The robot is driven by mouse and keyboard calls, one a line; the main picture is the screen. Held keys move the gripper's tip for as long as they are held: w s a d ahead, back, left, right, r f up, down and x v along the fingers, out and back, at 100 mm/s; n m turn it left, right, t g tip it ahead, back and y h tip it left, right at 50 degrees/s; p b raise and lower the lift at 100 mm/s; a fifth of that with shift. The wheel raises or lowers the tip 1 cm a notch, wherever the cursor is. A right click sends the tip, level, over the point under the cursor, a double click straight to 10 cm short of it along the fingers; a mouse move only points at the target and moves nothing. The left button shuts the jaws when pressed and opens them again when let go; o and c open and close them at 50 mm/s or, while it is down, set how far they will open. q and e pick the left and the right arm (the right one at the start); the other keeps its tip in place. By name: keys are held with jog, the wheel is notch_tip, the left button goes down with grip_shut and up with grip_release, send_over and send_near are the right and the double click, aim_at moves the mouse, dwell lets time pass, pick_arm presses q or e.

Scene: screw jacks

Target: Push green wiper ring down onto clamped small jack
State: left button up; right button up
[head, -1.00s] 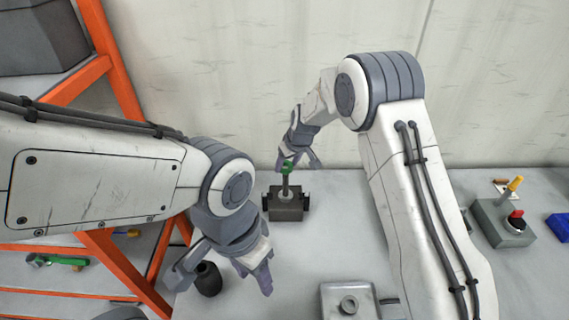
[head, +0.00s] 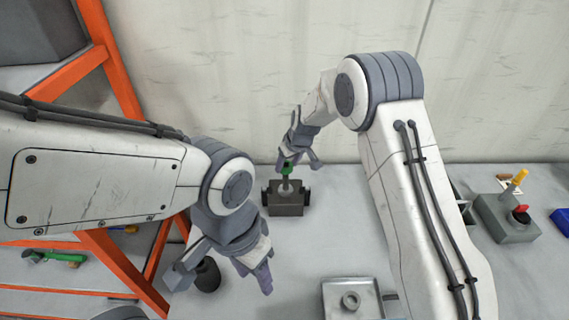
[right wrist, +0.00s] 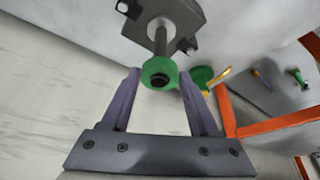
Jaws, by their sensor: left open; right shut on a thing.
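The small jack's grey shaft (right wrist: 161,40) stands upright in a dark clamp block (head: 287,206) on the grey table. The green wiper ring (right wrist: 160,73) is at the shaft's free end, with a dark centre showing in it. In the head view the ring (head: 287,169) is mostly hidden by my right gripper (head: 290,163). My right gripper is shut on the ring, with a purple finger at each side of it in the right wrist view. My left gripper (head: 222,279) is open and empty, in front and to the left of the block.
A dark round pot (head: 207,275) stands close by my left gripper. A light grey fixture (head: 335,300) is at the table's front. A grey box (head: 504,218) with red and yellow parts stands at right. An orange-framed shelf (head: 110,265) is at left.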

aim_at(288, 185)
jog(key=shift+d+f+b, duration=0.1)
jog(key=shift+f+b, duration=2.7)
jog(key=shift+f, duration=0.5)
jog(key=shift+f, duration=0.1)
jog(key=shift+f+b, duration=1)
jog(key=shift+f, duration=0.05)
jog(key=shift+f+b, duration=0.35)
jog(key=shift+b, duration=0.05)
jog(key=o, duration=1.4)
